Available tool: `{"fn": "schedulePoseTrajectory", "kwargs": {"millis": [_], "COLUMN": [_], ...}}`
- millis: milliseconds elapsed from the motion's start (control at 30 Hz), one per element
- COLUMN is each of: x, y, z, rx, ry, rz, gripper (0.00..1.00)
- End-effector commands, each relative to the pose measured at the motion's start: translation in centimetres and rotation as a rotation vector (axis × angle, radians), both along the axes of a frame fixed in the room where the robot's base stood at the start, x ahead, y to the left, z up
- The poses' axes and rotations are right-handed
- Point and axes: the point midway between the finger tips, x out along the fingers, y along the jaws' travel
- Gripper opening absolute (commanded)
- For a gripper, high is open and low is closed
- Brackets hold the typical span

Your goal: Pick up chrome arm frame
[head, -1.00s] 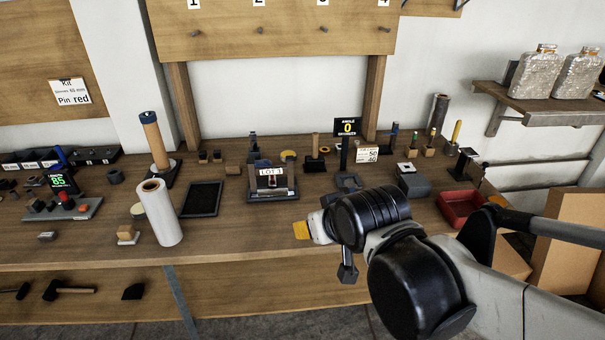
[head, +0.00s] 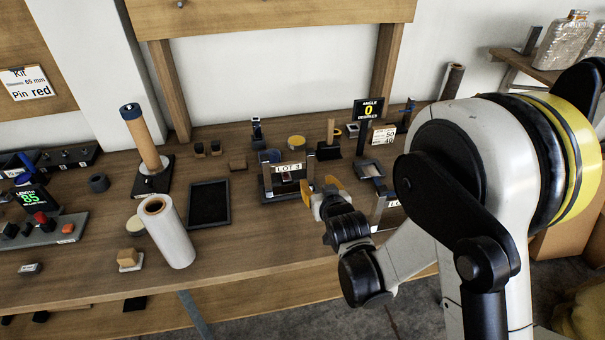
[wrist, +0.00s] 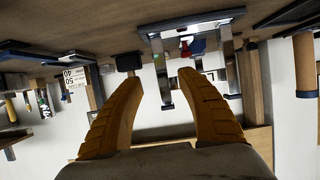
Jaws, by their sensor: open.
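A chrome frame (head: 310,166) with upright metal posts stands on a dark base on the workbench, behind a "LOT 3" card (head: 289,169). It looks like the chrome arm frame. In the wrist view, which is upside down, its posts (wrist: 228,62) hang from a bright-edged plate, with small red and blue parts between them. My gripper (head: 325,188) is just right of and in front of this stand in the head view. Its yellow fingers (wrist: 161,78) are apart with nothing held.
A black tray (head: 209,204), a white roll (head: 168,232) and a wooden post on a black base (head: 146,145) stand to the left. An angle display (head: 369,110) and a price card (head: 382,136) are behind at right.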

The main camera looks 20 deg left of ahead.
Motion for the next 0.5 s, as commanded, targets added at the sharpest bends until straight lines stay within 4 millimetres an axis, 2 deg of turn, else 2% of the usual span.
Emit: {"fn": "schedulePoseTrajectory", "kwargs": {"millis": [100,333,500], "x": [1.7,3.4,5.3], "y": [1.0,2.0,3.3], "z": [-1.1,-1.9,-3.3], "rx": [-0.001,-0.001,-0.001], "ry": [0.001,0.001,0.001], "rz": [-0.001,-0.001,-0.001], "gripper": [0.45,0.45,0.45]}}
